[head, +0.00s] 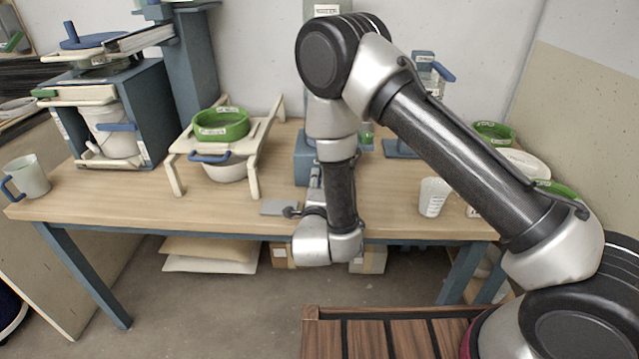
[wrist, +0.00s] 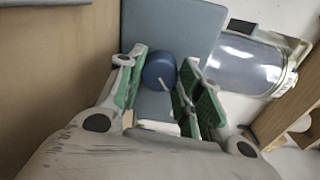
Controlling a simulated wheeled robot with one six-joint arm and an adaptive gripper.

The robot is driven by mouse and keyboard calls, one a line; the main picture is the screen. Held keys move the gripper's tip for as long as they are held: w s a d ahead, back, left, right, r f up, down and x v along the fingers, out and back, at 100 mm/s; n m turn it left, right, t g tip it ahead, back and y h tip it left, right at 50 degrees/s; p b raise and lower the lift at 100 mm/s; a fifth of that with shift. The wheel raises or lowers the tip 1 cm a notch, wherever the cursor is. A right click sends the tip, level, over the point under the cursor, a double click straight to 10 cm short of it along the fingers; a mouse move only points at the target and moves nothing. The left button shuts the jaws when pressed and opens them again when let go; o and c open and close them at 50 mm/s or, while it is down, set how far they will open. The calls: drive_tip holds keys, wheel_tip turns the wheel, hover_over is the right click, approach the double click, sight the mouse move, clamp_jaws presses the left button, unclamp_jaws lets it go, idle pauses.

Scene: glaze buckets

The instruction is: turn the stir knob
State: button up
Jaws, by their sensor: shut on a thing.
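The stir knob is a round dark blue knob (wrist: 159,70) with a pale pointer mark, in the middle of the wrist view. It stands out from a blue-grey housing (wrist: 165,28). My gripper (wrist: 161,76) has its green-padded fingers on either side of the knob and is shut on it. In the head view my arm hides the knob and the fingers. Part of a blue-grey stand (head: 303,168) shows behind my arm there.
A clear container (wrist: 243,62) is right of the knob. The wooden table (head: 120,205) holds a rack (head: 258,130) with a green sieve (head: 220,124), a mug (head: 27,177) at left, and a measuring cup (head: 433,197) right of my arm. Green-rimmed bowls stand far right.

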idle(0.5)
drive_tip(key=o, duration=1)
drive_tip(key=shift+o, duration=0.2)
drive_tip(key=s, duration=0.7)
drive_tip(key=shift+s+a, duration=0.2)
drive_tip(key=shift+s, duration=0.05)
